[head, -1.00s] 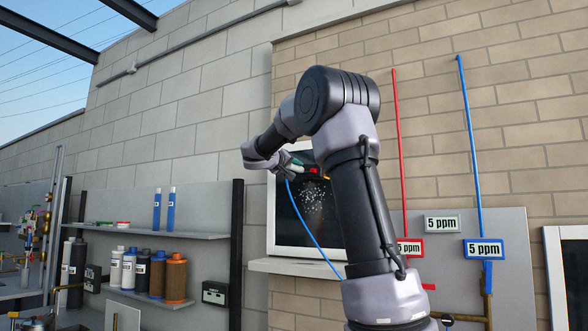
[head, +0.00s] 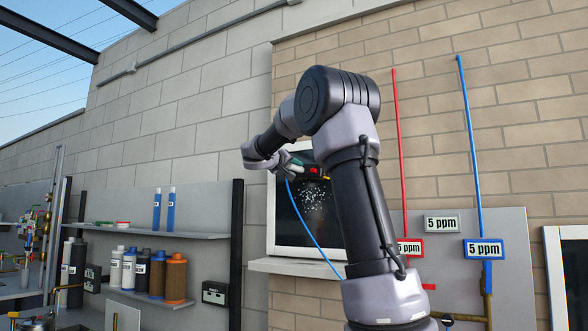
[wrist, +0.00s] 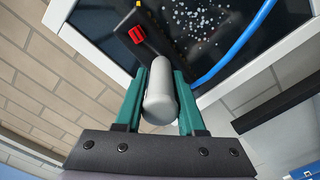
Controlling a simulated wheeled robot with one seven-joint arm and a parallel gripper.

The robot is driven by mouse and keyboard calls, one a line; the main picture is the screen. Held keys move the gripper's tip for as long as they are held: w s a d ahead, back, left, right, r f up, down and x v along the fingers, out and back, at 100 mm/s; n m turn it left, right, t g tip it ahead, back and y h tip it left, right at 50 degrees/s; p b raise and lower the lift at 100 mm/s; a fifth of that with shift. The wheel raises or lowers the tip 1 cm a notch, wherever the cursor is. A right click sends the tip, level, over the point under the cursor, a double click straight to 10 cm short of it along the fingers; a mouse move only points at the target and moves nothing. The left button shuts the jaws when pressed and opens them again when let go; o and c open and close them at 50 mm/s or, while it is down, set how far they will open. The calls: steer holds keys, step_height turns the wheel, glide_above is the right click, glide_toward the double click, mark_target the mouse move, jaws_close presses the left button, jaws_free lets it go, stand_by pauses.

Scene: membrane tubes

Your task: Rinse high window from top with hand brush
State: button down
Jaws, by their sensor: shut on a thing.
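The high window (head: 295,198) has a white frame and dark glass. White specks or droplets (head: 313,200) show on the glass. My gripper (wrist: 160,100) has green fingers and is shut on the grey handle of the hand brush (wrist: 160,88). In the wrist view the brush's dark head, with a red part (wrist: 136,33), lies over the upper part of the window (wrist: 220,50). I cannot tell whether its bristles touch the glass. In the head view my gripper (head: 292,168) is at the window's upper part, and my arm hides the window's right side. A blue hose (head: 305,228) hangs from the brush.
A pale sill (head: 290,265) juts out below the window. Left of it, a shelf (head: 150,232) and several bottles (head: 142,270) stand by a dark post (head: 237,240). Red (head: 399,150) and blue (head: 470,150) pipes run up the wall at the right.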

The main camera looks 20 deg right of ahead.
stand_by(0.3)
step_height(320, 180, down, 17)
steer(key=shift+f, duration=0.15)
stand_by(3.2)
stand_by(0.4)
steer(key=v, duration=1)
stand_by(0.3)
stand_by(0.3)
